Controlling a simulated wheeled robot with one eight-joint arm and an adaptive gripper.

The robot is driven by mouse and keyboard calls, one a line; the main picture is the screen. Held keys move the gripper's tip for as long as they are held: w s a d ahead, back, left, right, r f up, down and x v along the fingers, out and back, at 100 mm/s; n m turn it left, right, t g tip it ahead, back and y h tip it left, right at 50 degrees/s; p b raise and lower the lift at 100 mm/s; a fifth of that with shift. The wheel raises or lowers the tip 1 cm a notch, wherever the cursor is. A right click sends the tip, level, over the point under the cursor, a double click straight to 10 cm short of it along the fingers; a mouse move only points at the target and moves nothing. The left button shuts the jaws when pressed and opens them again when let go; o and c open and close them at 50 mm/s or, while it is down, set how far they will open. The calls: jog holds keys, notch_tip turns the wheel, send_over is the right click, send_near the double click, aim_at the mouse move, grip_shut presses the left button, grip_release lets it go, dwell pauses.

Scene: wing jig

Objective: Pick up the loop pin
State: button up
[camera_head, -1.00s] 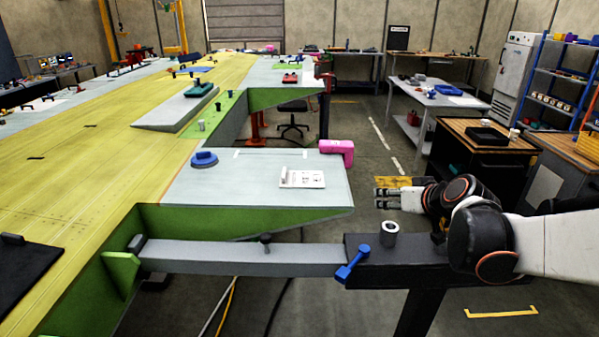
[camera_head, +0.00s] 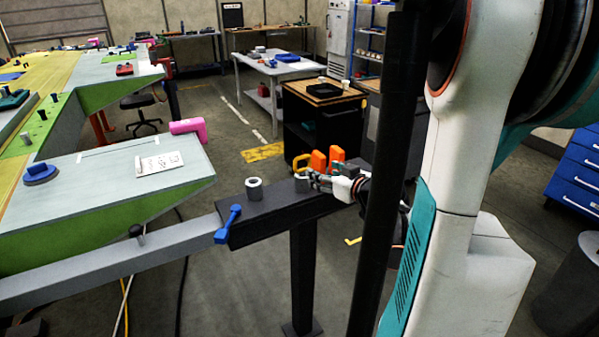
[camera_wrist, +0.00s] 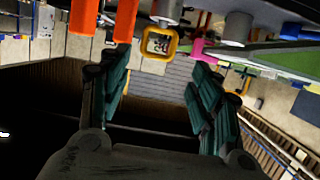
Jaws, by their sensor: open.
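The loop pin (camera_head: 301,161), with a yellow loop, stands upright on the black beam (camera_head: 265,218). In the wrist view, which is upside down, its yellow square loop (camera_wrist: 148,52) hangs from a grey collar (camera_wrist: 166,10) near the top. My gripper (camera_head: 314,181) is close by at the right of the pin in the head view. In the wrist view my gripper (camera_wrist: 159,66) is open, with its teal fingers wide apart and nothing between them. The loop shows beyond and above the fingertips, apart from them. The pin's shaft is hidden.
Two orange handles (camera_head: 318,160) stand right beside my gripper. A grey ring-shaped bushing (camera_head: 254,189) and a blue lever (camera_head: 229,222) are on the beam farther left. A pink bracket (camera_head: 189,128) is at the panel corner. Open floor lies behind the beam.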

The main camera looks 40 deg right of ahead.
aim_at(303, 172)
jog(key=b+x, duration=0.3)
jog(key=x, duration=0.9)
jog(key=c, duration=0.8)
